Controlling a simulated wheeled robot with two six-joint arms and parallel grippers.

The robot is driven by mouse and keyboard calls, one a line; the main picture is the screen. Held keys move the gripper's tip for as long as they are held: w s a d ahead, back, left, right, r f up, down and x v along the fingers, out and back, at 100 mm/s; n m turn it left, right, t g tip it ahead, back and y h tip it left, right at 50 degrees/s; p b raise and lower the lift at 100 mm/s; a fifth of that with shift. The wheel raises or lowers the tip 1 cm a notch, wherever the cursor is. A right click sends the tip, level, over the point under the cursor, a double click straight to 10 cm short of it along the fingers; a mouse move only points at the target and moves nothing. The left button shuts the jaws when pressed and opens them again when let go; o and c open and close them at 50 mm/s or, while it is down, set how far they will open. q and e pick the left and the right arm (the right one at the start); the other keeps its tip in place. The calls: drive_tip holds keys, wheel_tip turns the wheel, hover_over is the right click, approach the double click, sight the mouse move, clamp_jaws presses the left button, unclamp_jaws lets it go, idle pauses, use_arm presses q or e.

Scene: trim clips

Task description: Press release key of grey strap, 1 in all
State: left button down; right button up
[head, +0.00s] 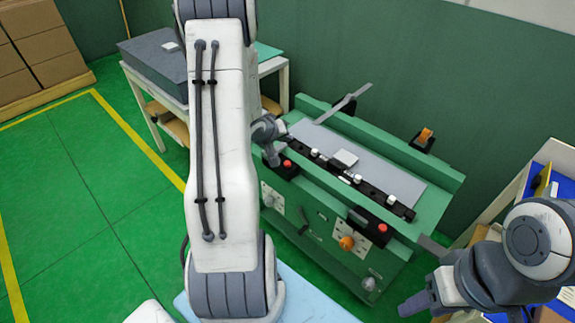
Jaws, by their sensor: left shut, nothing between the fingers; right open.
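The green workbench (310,105) carries a grey panel (400,178) with a black rail along its front. I cannot tell which strip is the grey strap. Red buttons on black housings (287,163) (382,227) sit along the front edge. I cannot tell whether either is the release key. My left gripper (271,154) is shut and empty by the left red button; contact is unclear. My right gripper (414,304) is open, low at the right, apart from the bench.
A small pale block (345,158) lies on the panel, next to the rail's white clips. Orange knobs (347,243) (425,135) show on the bench's front and back. A table with a dark grey case (155,60) stands behind left. A blue-and-white rack (545,175) stands right.

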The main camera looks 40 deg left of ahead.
use_arm(q)
drive_tip(key=b, duration=0.7)
hover_over(287, 164)
drive_tip(key=f, duration=0.6)
drive_tip(key=shift+s+d+f, duration=0.1)
drive_tip(key=shift+s+f, duration=0.25)
drive_tip(key=shift+f, duration=0.5)
drive_tip(key=shift+f, duration=0.15)
idle(0.4)
drive_tip(key=shift+f, duration=0.3)
